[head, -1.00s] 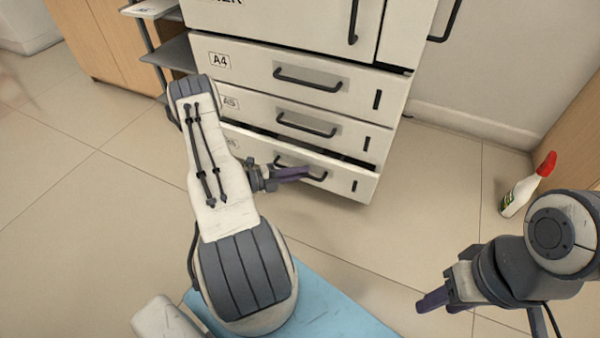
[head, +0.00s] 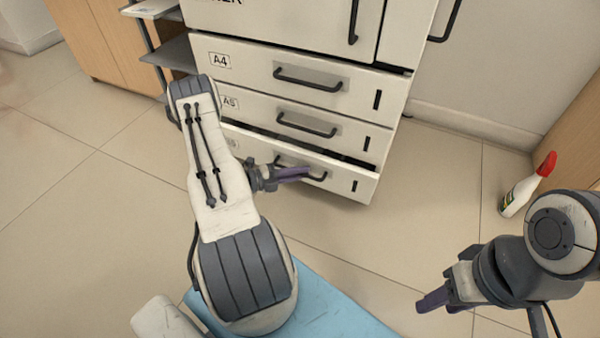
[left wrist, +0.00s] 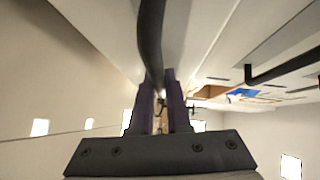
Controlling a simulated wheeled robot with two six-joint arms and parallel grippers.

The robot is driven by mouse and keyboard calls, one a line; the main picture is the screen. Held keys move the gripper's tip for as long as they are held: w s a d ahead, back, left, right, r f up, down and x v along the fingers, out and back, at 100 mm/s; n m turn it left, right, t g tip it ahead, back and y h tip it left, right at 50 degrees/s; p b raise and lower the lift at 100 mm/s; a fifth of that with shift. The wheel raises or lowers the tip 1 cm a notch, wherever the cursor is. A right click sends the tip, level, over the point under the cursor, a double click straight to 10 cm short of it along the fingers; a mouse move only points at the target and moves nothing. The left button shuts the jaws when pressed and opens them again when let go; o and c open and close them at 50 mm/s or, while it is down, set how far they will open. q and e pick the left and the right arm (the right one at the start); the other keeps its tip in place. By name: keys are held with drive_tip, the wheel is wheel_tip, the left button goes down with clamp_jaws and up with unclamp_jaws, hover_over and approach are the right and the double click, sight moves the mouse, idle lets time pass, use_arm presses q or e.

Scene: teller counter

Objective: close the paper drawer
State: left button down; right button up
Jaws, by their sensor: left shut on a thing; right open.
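The bottom paper drawer (head: 342,184) of the white printer cabinet stands partly open, with a dark gap along its top edge. Above it, the A4 drawer (head: 235,70) and the A5 drawer (head: 255,110) look shut. My left gripper (head: 306,172) is at the bottom drawer's dark bar handle (head: 318,179). In the left wrist view the purple fingers (left wrist: 161,100) are shut on the handle bar (left wrist: 151,40). My left forearm hides the left end of the drawers. My right gripper (head: 440,298) is open and empty at the lower right, away from the cabinet.
Grey shelves (head: 170,52) and a wooden cabinet (head: 98,40) are at the upper left. The tiled floor before the drawers is clear.

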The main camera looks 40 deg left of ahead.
sight(302, 163)
use_arm(q)
drive_tip(key=w, duration=0.2)
drive_tip(key=w+a, duration=0.1)
drive_tip(key=w, duration=0.1)
drive_tip(key=shift+a, duration=0.1)
drive_tip(key=shift+w, duration=0.1)
drive_tip(key=c, duration=0.9)
unclamp_jaws()
drive_tip(key=shift+r, duration=0.1)
